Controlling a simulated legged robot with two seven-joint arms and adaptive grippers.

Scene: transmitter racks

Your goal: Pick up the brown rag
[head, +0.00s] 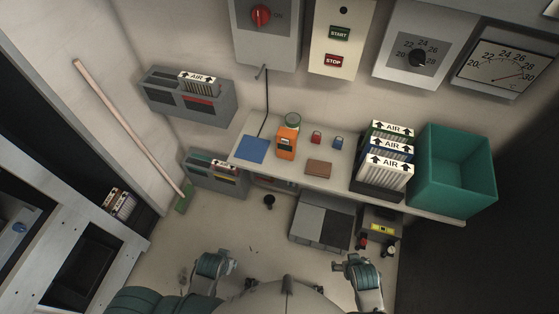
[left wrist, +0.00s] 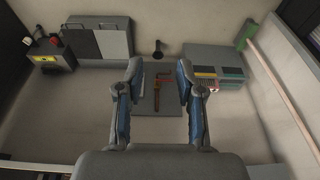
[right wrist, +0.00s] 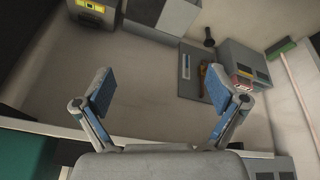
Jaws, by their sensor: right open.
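The brown rag (head: 319,168) lies flat and folded on the pale shelf (head: 340,184) in the head view, between a blue cloth and the upright air filters. My left gripper (head: 222,260) is low in the head view, short of the shelf and left of the rag. Its fingers are apart and empty in the left wrist view (left wrist: 160,78). My right gripper (head: 355,264) is low and right of the rag, also short of the shelf. Its fingers are wide apart and empty in the right wrist view (right wrist: 158,90). The rag does not show in either wrist view.
On the shelf stand an orange container (head: 287,143), a blue cloth (head: 252,149), small red (head: 316,137) and blue (head: 338,142) items, air filters (head: 386,165) and a green bin (head: 455,180). A broom (head: 130,130) leans at left. Grey boxes (head: 322,226) sit below the shelf.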

